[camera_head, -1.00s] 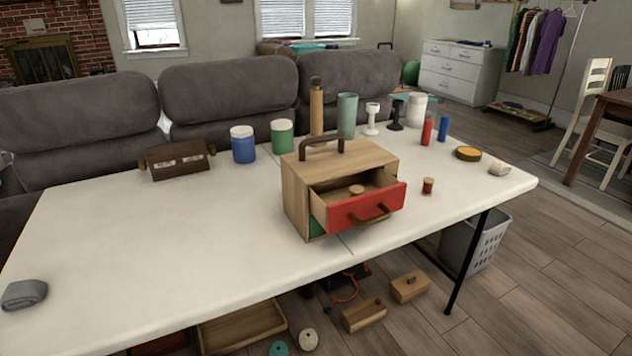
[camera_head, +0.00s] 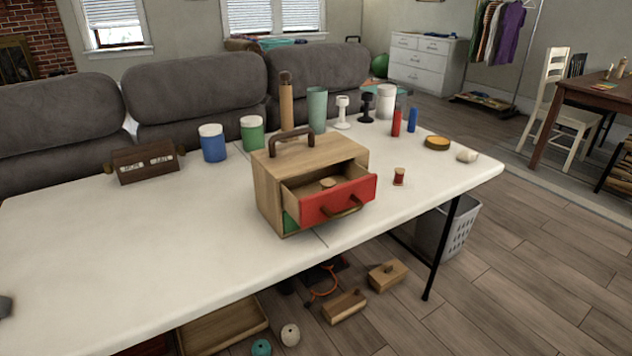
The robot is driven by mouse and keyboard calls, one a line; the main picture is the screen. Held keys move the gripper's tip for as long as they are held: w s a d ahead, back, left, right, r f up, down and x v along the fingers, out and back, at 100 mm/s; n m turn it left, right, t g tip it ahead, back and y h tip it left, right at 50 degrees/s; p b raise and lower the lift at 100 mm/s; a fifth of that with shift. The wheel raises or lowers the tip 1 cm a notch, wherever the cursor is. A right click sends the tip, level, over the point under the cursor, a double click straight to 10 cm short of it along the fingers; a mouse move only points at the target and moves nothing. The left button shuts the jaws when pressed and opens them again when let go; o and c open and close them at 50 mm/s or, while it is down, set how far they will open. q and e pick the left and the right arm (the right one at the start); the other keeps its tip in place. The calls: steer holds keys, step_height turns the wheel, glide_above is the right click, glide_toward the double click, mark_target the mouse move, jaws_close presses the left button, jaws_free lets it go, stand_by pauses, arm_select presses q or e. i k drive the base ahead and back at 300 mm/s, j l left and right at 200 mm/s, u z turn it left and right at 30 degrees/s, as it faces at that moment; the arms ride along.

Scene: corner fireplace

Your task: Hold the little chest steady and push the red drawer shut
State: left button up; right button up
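The little wooden chest (camera_head: 263,190) stands upright on the white table (camera_head: 130,240), with a dark brown carrying handle on top. Its red drawer (camera_head: 320,204) is pulled well out at the upper level, facing the front right, with a brown bar pull. A small round wooden thing (camera_head: 327,183) shows inside the open drawer. Below it, a strip of a green drawer front (camera_head: 290,222) shows; the rest is hidden by the red drawer.
A spool (camera_head: 399,176) stands right of the drawer. Blue (camera_head: 213,143) and green (camera_head: 252,132) jars, a tall wooden bottle (camera_head: 286,108) and a teal cup (camera_head: 317,108) stand behind the chest. A dark brown box (camera_head: 146,162) is at the left. The table's left and front are mostly clear.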

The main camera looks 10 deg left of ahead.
mark_target(302, 196)
steer(key=l+u, duration=0.1)
steer(key=u, duration=1.15)
steer(key=l+u, duration=0.7)
steer(key=l, duration=0.25)
steer(key=k+l+u, duration=0.15)
steer(key=l+u, duration=0.25)
steer(key=k+l+u, duration=0.15)
steer(key=l+u, duration=0.2)
steer(key=l, duration=0.15)
